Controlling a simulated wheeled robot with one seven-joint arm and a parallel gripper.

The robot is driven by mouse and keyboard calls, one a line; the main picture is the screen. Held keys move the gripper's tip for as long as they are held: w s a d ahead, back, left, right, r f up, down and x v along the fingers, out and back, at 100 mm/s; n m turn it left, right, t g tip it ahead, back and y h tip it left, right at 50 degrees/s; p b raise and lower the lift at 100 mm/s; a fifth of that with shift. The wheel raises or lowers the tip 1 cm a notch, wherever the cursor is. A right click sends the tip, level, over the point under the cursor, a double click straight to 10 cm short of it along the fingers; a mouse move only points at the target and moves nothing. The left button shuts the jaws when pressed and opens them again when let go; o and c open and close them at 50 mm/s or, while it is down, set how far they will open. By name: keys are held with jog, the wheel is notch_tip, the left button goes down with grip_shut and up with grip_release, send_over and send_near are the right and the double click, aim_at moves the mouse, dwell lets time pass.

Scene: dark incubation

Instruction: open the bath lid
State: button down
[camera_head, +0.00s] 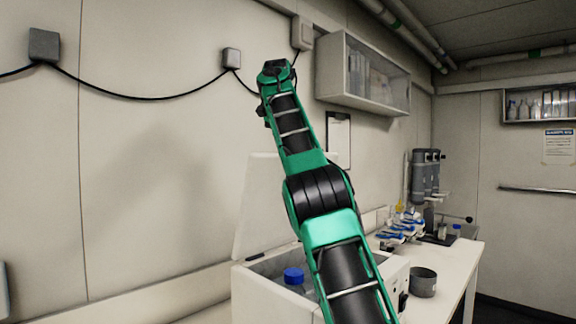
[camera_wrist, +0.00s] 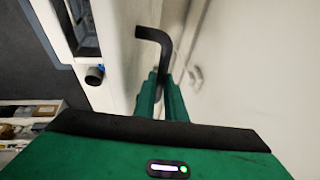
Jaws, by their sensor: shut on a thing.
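The bath is a white box (camera_head: 243,289) at the lower middle of the head view, with its top open. Its pale lid (camera_head: 262,205) stands raised, nearly upright, along the back side near the wall. My green arm crosses in front and hides part of the lid and bath. In the wrist view my gripper (camera_wrist: 163,95) is shut on a black bent handle (camera_wrist: 153,35). The handle's lower part lies between the green fingers. The fingertips cannot be made out in the head view.
A blue-capped bottle (camera_head: 293,276) stands in the bath opening. A grey pot (camera_head: 423,282) and blue-handled tools (camera_head: 398,234) are on the bench to the right. A wall cabinet (camera_head: 362,75) and a clipboard (camera_head: 339,135) are close to my arm.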

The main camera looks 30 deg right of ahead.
jog(key=shift+w+a+r, duration=0.1)
jog(key=shift+w+r, duration=0.05)
jog(key=shift+r, duration=0.35)
jog(key=c, duration=2)
grip_release()
jog(key=shift+o, duration=0.9)
jog(key=shift+r, duration=0.1)
jog(key=shift+f, duration=0.2)
jog(key=shift+f, duration=0.1)
